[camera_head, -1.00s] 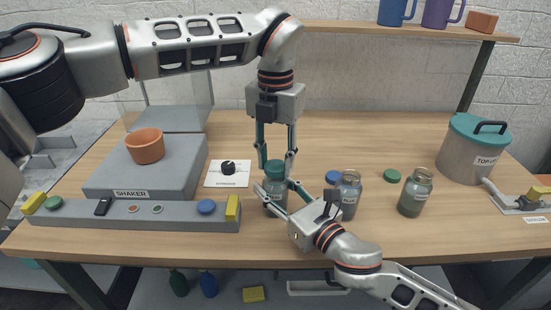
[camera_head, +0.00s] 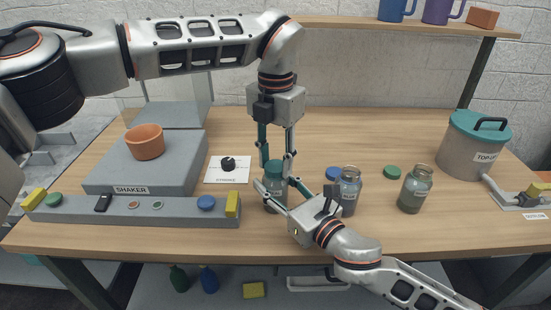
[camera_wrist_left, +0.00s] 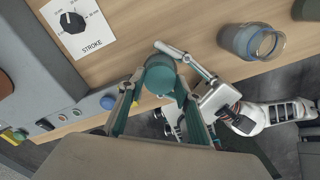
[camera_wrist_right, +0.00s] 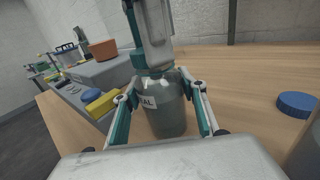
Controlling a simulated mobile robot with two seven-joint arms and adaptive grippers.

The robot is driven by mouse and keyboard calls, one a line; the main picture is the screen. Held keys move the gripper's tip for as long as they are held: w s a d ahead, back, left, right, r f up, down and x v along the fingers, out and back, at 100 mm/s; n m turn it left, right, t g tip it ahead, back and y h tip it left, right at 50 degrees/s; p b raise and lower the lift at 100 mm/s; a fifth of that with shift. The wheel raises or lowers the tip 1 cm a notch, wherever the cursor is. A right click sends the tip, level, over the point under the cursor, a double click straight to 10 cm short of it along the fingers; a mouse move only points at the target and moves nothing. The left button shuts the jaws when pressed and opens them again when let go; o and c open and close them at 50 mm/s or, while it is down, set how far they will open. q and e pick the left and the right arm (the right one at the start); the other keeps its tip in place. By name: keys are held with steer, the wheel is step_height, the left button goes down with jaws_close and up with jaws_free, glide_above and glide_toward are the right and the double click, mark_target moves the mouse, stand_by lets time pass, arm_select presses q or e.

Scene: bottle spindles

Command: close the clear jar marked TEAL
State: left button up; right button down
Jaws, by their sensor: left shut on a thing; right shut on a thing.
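The clear jar marked TEAL (camera_head: 274,199) stands upright on the table; its label, partly hidden, reads "AL" in the right wrist view (camera_wrist_right: 166,115). A teal lid (camera_head: 274,168) sits on its mouth; whether it is screwed tight I cannot tell. The lid also shows from above in the left wrist view (camera_wrist_left: 160,76). My left gripper (camera_head: 275,163) points straight down, shut on the lid. My right gripper (camera_head: 274,184) comes from the front right, its fingers shut around the jar's body below the lid.
Two other jars (camera_head: 349,192) (camera_head: 415,190) stand to the right, with a blue lid (camera_head: 333,174) and a green lid (camera_head: 392,172) near them. The shaker (camera_head: 150,165) with its control strip (camera_head: 130,212) is left. A lidded pot (camera_head: 472,150) stands far right.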

arm_select(q)
steer(key=m, duration=0.3)
steer(key=shift+m, duration=0.3)
steer(key=m, duration=2.2)
steer(key=shift+m, duration=0.3)
steer(key=m, duration=0.4)
steer(key=o, duration=0.7)
